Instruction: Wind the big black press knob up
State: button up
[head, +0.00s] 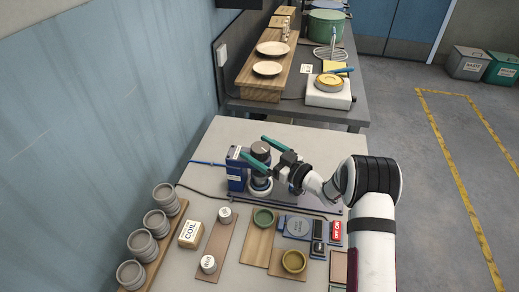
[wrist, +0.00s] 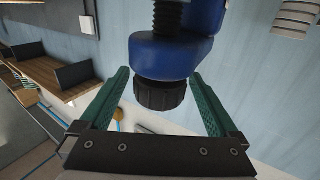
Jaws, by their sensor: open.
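The big black press knob (wrist: 160,95) is ribbed and round. In the wrist view it sits between the two green fingers of my gripper (wrist: 159,78), with a visible gap on both sides. The blue press body (wrist: 170,57) adjoins the knob, and a black threaded screw (wrist: 168,16) shows at the top edge. In the head view the blue press (head: 236,170) stands on the near table. My gripper (head: 254,147) reaches in from the right, open, its teal fingers on either side of the dark knob top (head: 260,145). Whether either finger touches the knob is unclear there.
Around the press lie a black cable, a blue rod and a dark rail (head: 300,204). Small dishes, including a green one (head: 264,217), sit in front on boards. A second table (head: 350,115) is behind.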

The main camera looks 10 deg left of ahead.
jog(key=c, duration=1.4)
jog(key=shift+o, duration=0.2)
jog(key=shift+n+g+y, duration=0.3)
jog(key=shift+n+g, duration=0.1)
jog(key=shift+g, duration=0.2)
jog(key=shift+s+n+g+y, duration=0.1)
jog(key=shift+n+g+y, duration=0.3)
jog(key=shift+n+g, duration=1.25)
jog(key=shift+s+n+g+y, duration=0.1)
jog(key=shift+n+g+y, duration=0.6)
jog(key=shift+g, duration=1.65)
jog(key=shift+n+h, duration=0.3)
jog(key=shift+n, duration=0.05)
jog(key=o, duration=1.4)
jog(key=shift+c, duration=0.2)
jog(key=d, duration=1.2)
jog(key=shift+w, duration=0.3)
